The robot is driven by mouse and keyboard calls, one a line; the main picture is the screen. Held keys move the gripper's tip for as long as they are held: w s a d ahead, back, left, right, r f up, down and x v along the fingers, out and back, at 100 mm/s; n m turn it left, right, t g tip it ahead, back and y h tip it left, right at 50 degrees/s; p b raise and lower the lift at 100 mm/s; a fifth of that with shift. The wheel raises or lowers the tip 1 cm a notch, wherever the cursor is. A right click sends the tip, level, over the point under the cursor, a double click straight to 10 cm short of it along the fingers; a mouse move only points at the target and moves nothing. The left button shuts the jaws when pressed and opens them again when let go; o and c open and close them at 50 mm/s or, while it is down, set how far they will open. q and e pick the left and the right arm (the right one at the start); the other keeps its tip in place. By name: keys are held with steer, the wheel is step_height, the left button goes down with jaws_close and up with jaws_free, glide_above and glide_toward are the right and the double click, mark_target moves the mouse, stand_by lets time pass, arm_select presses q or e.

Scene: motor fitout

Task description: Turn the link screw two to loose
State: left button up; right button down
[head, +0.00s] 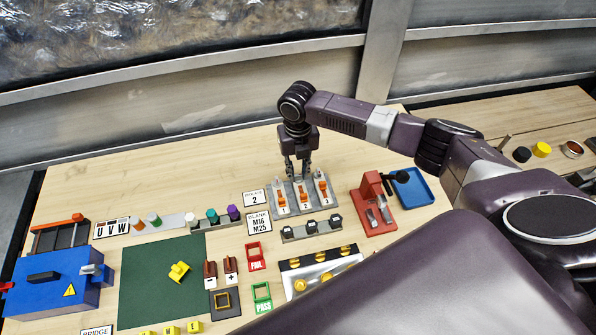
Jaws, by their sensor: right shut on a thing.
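My right gripper (302,176) points down over a grey plate (295,207) with three orange-and-silver pieces numbered 1, 2 and 3. It is shut on the top of the middle piece, marked 2 (304,192), and its fingers hide that top. Piece 1 (282,198) and piece 3 (322,189) stand on either side, free. No label names a link screw. Round brass heads (300,285) sit on a black-and-white block (288,266) nearer me, partly hidden by my right arm. The left gripper is out of view.
A red stand (370,186) and blue tray (413,190) are to the right. A row of black pieces (311,227) lies just in front. A green mat (150,285) and blue box (50,290) are at left. The table behind the plate is clear.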

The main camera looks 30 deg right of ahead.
mark_target(298, 175)
steer(key=shift+r, duration=0.1)
steer(key=c, duration=1.8)
jaws_free()
steer(key=shift+o, duration=0.2)
step_height(298, 175, up, 12)
